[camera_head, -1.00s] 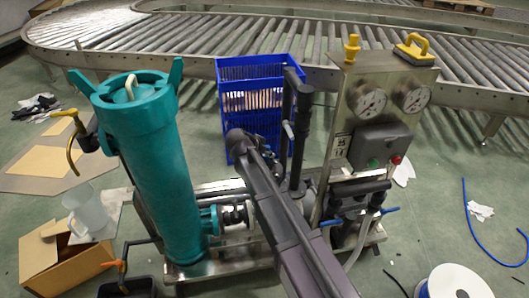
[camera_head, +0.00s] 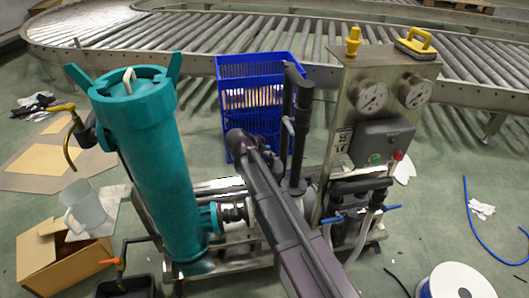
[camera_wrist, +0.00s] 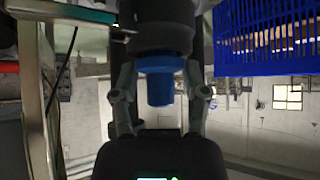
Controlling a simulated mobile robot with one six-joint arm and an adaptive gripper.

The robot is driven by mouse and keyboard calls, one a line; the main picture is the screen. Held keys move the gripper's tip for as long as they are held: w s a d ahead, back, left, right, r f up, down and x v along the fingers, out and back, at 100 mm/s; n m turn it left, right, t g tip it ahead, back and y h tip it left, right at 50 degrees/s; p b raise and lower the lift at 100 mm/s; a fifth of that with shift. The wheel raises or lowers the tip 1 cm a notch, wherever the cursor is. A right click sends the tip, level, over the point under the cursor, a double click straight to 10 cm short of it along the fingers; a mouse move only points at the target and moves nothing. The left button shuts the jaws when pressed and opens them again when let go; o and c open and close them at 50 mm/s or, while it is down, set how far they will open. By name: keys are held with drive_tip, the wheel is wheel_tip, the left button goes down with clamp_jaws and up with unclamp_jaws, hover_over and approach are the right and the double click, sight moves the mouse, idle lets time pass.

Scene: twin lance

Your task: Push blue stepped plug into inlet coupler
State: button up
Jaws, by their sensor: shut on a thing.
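My gripper (camera_wrist: 160,78) shows in the wrist view with one finger on each side of the blue stepped plug (camera_wrist: 160,90). It is shut on the plug. The plug has a wider blue collar at its upper end in the picture and a narrower body below. A dark round coupler (camera_wrist: 160,35), which looks like the inlet coupler, lies directly above and in line with the collar. The collar appears against its mouth; how deep the plug sits is hidden. In the head view my own arm covers the gripper and plug.
A teal filter vessel (camera_head: 155,150) stands left of my arm, and a gauge panel (camera_head: 385,110) stands right. A blue crate (camera_head: 250,70) is behind; it also shows in the wrist view (camera_wrist: 265,35). A cardboard box (camera_head: 60,262) and white spool (camera_head: 455,282) lie on the floor.

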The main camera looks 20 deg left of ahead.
drive_tip(key=shift+f, duration=0.25)
drive_tip(key=o, duration=1)
drive_tip(key=shift+r, duration=0.15)
wheel_tip(320, 180, up, 10)
drive_tip(key=p, duration=1)
drive_tip(key=shift+r, duration=0.1)
idle(0.7)
